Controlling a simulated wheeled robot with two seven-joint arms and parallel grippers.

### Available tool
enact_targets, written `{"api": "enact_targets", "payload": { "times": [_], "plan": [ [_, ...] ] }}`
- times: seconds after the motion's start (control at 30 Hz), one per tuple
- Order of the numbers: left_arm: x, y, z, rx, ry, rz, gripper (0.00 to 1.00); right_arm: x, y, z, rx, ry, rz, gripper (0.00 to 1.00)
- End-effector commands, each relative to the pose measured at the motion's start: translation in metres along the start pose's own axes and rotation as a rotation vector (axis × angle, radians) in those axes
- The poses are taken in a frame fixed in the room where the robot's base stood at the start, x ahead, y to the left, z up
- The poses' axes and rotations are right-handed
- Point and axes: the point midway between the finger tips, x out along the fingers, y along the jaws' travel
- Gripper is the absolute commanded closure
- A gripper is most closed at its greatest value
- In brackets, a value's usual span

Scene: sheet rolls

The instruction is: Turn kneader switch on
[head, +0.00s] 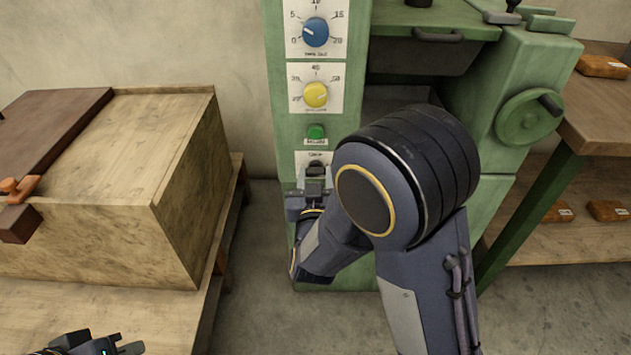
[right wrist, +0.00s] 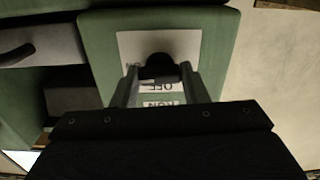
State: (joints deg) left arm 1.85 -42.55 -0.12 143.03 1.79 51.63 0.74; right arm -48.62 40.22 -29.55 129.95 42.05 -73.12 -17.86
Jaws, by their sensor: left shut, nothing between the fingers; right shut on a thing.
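The kneader is a green machine (head: 292,130) with a front panel of dials. Its black switch knob (head: 316,168) sits low on the panel, below a green button, on a white label plate. In the right wrist view the dark knob (right wrist: 159,67) lies between the fingers, and the label with OFF and ON shows upside down around it. My right gripper (head: 314,187) is at the switch, shut on the knob; my own arm hides part of the machine. My left gripper (head: 103,345) is at the bottom left, shut and empty, well away from the machine.
A blue dial (head: 316,32), a yellow dial (head: 316,95) and a green button (head: 316,132) sit above the switch. A green handwheel (head: 528,117) is on the machine's right. A large wooden box (head: 130,190) stands on a table at left. Wooden shelves (head: 600,110) stand at right.

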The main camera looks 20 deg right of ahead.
Motion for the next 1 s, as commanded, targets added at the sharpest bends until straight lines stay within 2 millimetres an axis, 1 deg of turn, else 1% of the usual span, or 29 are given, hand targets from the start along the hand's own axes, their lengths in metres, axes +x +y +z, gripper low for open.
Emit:
{"api": "enact_targets", "payload": {
  "times": [0.03, 0.23, 0.63, 0.67, 0.8, 0.83, 1.0],
  "plan": [
    [0.0024, -0.0011, 0.0012, 0.0, 0.0, 0.0, 1.0, -0.0005, 0.0001, 0.0029, 0.014, -0.005, -0.001, 0.83],
    [0.004, -0.0018, 0.002, 0.0, 0.0, 0.0, 1.0, -0.0006, 0.0, 0.0023, 0.047, -0.006, -0.001, 0.83],
    [0.004, -0.0018, 0.002, 0.0, 0.0, 0.0, 1.0, -0.0007, 0.0, 0.0021, 0.051, -0.007, -0.001, 0.83],
    [0.004, -0.0018, 0.002, 0.0, 0.0, 0.0, 1.0, -0.0007, 0.0, 0.0021, 0.051, -0.007, -0.001, 0.59],
    [0.004, -0.0018, 0.002, 0.0, 0.0, 0.0, 1.0, -0.0006, 0.0, 0.0016, 0.051, -0.005, -0.001, 0.4],
    [0.004, -0.0018, 0.002, 0.0, 0.0, 0.0, 1.0, -0.0005, 0.0, 0.0015, 0.051, -0.005, 0.0, 0.38],
    [0.0039, -0.0018, 0.002, 0.0, 0.0, 0.0, 1.0, -0.0003, 0.0, 0.0009, 0.052, -0.003, 0.0, 0.38]
  ]
}}
